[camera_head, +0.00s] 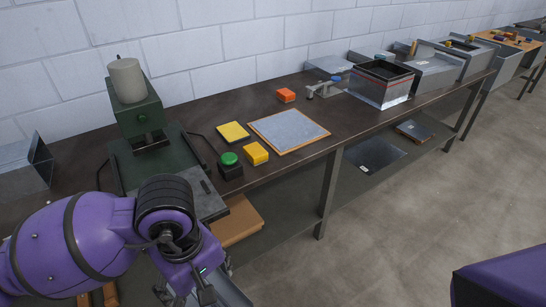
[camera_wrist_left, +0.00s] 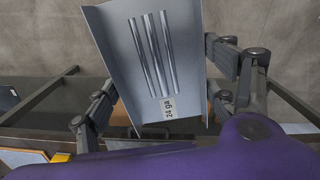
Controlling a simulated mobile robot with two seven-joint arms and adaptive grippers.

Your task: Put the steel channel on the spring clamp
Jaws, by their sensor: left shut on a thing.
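The steel channel (camera_wrist_left: 185,75) is a bent grey sheet-metal piece with raised ribs and a "24 ga" label. It fills the space between the fingers of my left gripper (camera_wrist_left: 162,85) in the left wrist view. In the head view my left gripper (camera_head: 188,290) is at the bottom edge, in front of the bench, and a strip of the channel (camera_head: 232,291) shows beside it. A small grey clamp-like item (camera_head: 323,89) with a blue end lies on the bench before the far box; I take it for the spring clamp. My right gripper is out of view.
A metal box (camera_head: 380,88) stands beyond the clamp-like item.

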